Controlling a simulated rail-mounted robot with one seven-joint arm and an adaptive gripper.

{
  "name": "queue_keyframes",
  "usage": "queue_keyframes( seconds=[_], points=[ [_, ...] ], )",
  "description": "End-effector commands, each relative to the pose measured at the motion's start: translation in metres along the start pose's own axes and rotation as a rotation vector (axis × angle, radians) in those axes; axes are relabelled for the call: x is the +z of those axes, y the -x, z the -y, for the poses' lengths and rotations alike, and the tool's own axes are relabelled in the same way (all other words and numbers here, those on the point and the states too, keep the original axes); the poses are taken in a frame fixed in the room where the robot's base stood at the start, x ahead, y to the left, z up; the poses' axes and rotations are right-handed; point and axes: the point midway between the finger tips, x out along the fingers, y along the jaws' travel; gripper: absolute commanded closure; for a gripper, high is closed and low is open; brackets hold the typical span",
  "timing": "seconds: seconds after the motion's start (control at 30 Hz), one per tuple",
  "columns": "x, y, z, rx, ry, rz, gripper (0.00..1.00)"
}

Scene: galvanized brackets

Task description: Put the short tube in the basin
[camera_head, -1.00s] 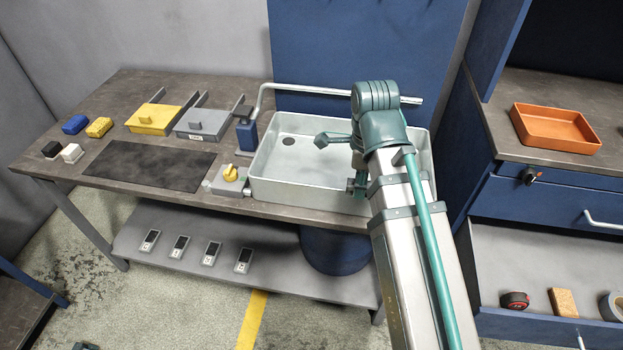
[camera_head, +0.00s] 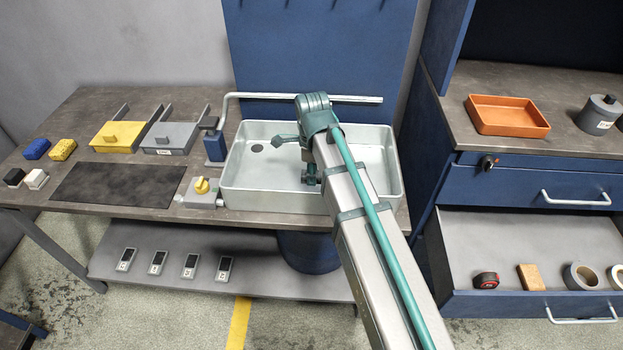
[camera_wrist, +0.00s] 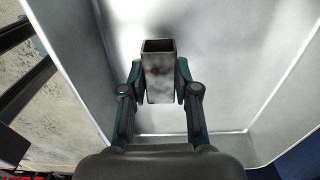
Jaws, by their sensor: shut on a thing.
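The short tube (camera_wrist: 158,82) is a grey, square, hollow piece of metal, seen in the wrist view with its open end up in the picture. My gripper (camera_wrist: 160,88) is shut on it, with one finger on each side. The pale grey basin (camera_head: 270,199) is set in the bench in the head view. My gripper is over the basin; its fingers and the tube are mostly hidden behind my arm there. In the wrist view, the basin's walls (camera_wrist: 287,88) surround the tube on several sides. I cannot tell whether the tube touches the basin floor.
A tap (camera_head: 214,142) stands at the basin's left, its spout crossing above the back. A valve box with a yellow knob (camera_head: 201,186) is at the front left corner. A dark mat (camera_head: 115,185) lies farther left. An orange tray (camera_head: 508,128) is on the right counter.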

Motion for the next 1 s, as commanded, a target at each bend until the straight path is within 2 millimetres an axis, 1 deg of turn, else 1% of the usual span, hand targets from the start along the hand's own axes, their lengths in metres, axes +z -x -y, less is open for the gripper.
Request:
queue_keyframes(
  seconds=[0.17, 0.27, 0.37, 0.53, 0.97, 1.0],
  points=[
    [0.001, -0.006, 0.005, 0.001, 0.000, 0.000, 1.00],
    [0.003, -0.013, 0.012, 0.002, 0.000, -0.001, 1.00],
    [0.002, -0.024, 0.009, 0.003, 0.000, -0.001, 1.00],
    [0.002, -0.040, 0.009, 0.001, 0.000, 0.000, 1.00],
    [0.002, -0.047, 0.009, 0.000, 0.000, 0.000, 1.00],
    [0.002, -0.046, 0.010, 0.000, 0.000, 0.000, 0.63]
  ],
)
